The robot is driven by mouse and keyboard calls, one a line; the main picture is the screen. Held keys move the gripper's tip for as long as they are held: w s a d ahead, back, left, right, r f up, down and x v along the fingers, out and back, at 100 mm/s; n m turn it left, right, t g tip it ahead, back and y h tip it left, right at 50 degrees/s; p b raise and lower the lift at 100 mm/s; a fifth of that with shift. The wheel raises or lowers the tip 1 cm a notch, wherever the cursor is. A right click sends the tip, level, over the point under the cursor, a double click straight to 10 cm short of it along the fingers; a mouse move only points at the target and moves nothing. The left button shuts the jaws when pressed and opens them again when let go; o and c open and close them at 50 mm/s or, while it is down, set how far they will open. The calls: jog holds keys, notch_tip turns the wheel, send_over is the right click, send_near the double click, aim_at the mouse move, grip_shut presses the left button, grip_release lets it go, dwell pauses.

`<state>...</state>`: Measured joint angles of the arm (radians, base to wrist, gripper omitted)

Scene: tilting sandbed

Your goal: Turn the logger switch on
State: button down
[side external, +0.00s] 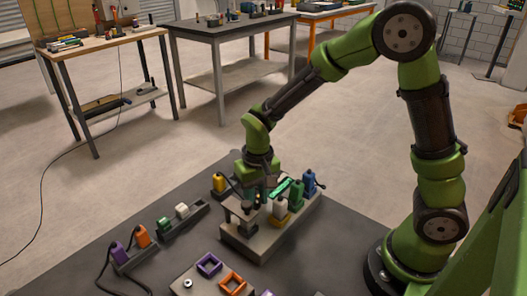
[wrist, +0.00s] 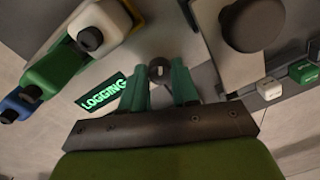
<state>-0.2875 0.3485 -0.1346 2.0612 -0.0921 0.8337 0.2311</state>
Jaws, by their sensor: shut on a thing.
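The logger switch shows as a small dark round knob with a pale mark (wrist: 158,70) in the wrist view. My gripper (wrist: 159,84) has its two teal fingers shut on this knob, one on each side. To its left a dark label reading LOGGING (wrist: 101,90) has bright green letters. In the side view my gripper (side external: 262,190) reaches down over the grey box (side external: 258,240), and the lit green label (side external: 282,187) shows just right of it. The knob is hidden there by the gripper and the things around it.
A plate with a large dark knob (wrist: 250,22) is near my fingers. A strip with small blocks (side external: 182,210) lies left.

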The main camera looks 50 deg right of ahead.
aim_at(258, 198)
jog(key=c, duration=0.8)
grip_release()
jog(key=shift+c, duration=0.2)
notch_tip(258, 198, up, 17)
jog(key=shift+s+d, duration=0.15)
jog(key=shift+d, duration=0.2)
jog(key=s+d+r+t+y, duration=0.1)
jog(key=s+d+t, duration=0.1)
jog(key=s+t, duration=0.5)
jog(key=s, duration=0.5)
jog(key=shift+d+r+y, duration=0.3)
jog(key=shift+d+r, duration=0.05)
jog(key=shift+d, duration=0.05)
